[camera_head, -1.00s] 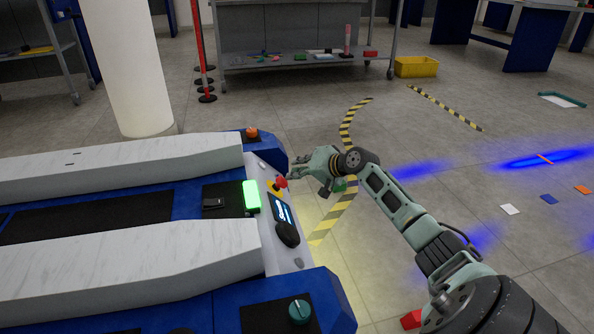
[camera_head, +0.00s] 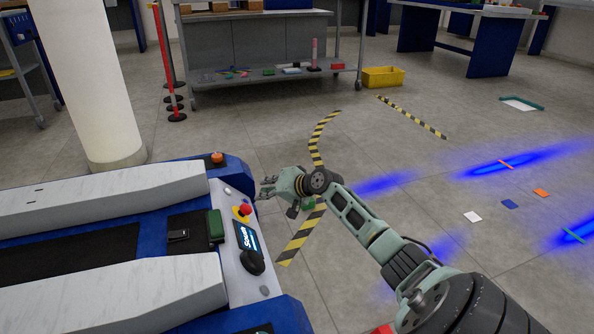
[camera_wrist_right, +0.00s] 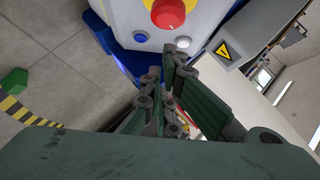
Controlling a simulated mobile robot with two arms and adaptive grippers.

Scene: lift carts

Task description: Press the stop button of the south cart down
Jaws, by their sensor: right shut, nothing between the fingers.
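The cart (camera_head: 228,243) stands at the left in the head view, blue with two pale forks and a light control panel. Its red stop button (camera_head: 243,209) sits on a yellow base at the panel's far part. The red button also shows at the top of the right wrist view (camera_wrist_right: 168,12). My right gripper (camera_head: 266,187) is shut and empty, beside the panel's right edge and a little beyond the button, apart from it. In the right wrist view its fingers (camera_wrist_right: 172,62) point toward the panel below the button. My left gripper is not in view.
A screen (camera_head: 247,237) and a black knob (camera_head: 252,262) are on the panel near the button. A dark green block (camera_head: 216,226) stands left of it. A white pillar (camera_head: 90,90) rises behind the cart. Open floor with striped tape (camera_head: 303,238) lies to the right.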

